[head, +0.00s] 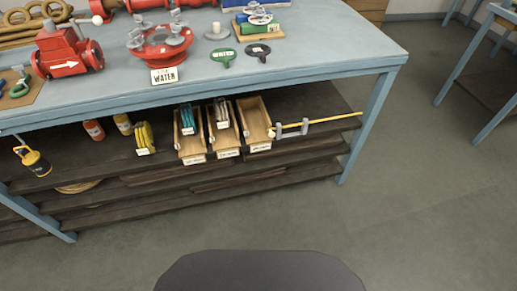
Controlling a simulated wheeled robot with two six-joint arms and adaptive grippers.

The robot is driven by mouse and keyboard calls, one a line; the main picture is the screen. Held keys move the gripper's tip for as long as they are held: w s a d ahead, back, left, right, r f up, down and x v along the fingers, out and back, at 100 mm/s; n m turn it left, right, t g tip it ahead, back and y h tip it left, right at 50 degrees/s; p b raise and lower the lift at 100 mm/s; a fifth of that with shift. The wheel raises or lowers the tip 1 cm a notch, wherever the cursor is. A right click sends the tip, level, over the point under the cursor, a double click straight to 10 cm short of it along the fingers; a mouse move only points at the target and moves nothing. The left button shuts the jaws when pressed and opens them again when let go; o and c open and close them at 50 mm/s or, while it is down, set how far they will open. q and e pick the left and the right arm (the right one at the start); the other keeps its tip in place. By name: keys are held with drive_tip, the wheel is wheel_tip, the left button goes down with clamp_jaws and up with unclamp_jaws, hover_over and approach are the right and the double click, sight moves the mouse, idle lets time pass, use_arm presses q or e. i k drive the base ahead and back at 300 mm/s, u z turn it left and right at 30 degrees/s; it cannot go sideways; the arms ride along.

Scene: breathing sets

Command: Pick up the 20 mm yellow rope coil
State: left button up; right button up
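A yellow rope coil (144,135) stands on the dark shelf under the blue workbench. A small white tag hangs at its front, and its print is too small to read, so I cannot tell the 20 mm size. It stands left of the wooden bins, with a narrow gap to the nearest one. A tan coil (79,187) lies on a lower shelf at the left, mostly hidden by the shelf above. Neither of my grippers is in view.
The workbench top (335,40) overhangs the shelf. The floor (330,220) in front is clear.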

sight(143, 130)
drive_tip(key=k, duration=0.5)
drive_tip(key=u, duration=1.2)
drive_tip(key=i, duration=0.6)
drive_tip(key=z, duration=0.7)
